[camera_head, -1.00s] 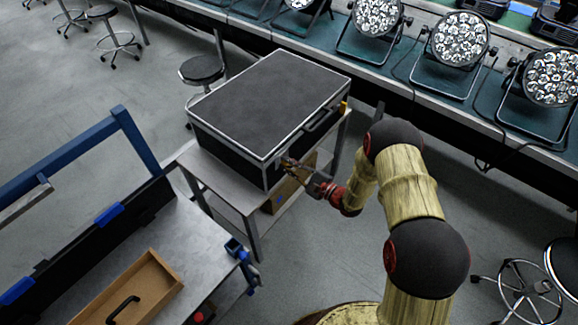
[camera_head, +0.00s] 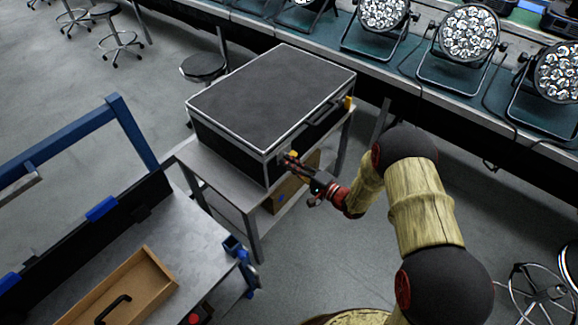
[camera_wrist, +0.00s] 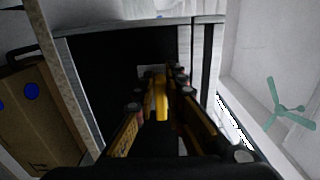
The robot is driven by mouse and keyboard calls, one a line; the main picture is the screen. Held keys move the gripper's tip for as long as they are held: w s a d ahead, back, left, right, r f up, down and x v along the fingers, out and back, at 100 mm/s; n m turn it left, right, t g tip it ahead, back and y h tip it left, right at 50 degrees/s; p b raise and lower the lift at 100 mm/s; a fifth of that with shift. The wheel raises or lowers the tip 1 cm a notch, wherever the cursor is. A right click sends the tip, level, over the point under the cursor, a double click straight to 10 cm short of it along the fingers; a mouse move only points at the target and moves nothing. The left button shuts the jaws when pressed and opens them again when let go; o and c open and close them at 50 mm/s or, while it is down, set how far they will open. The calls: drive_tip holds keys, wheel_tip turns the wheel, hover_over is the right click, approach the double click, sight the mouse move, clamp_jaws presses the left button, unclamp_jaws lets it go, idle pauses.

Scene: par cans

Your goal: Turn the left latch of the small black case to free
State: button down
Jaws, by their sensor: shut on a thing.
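The small black case (camera_head: 270,95) with silver edges lies closed on a metal table. Its left latch is a yellow tab (camera_wrist: 161,97) on a small grey plate on the black front face, seen in the wrist view between my fingers. A bit of the yellow also shows in the head view (camera_head: 293,154). My gripper (camera_head: 286,161) is at the case's front near the left corner, shut on this latch; its fingers flank the tab in the wrist view (camera_wrist: 160,105). The fingers partly hide the latch. The right latch (camera_head: 348,103) is yellow, near the right front corner.
A case handle (camera_head: 322,112) sits between the latches. A cardboard box (camera_wrist: 35,115) with blue dots is on the shelf below. A workbench with a wooden tray (camera_head: 120,290) stands at the left front. Par cans (camera_head: 468,35) line the back bench.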

drive_tip(key=shift+s+f+n, duration=0.1)
drive_tip(key=shift+f+n, duration=0.1)
drive_tip(key=shift+n, duration=0.1)
drive_tip(key=c, duration=1.9)
unclamp_jaws()
drive_tip(key=shift+o, duration=0.3)
drive_tip(key=shift+r, duration=0.1)
drive_tip(key=v, duration=1.2)
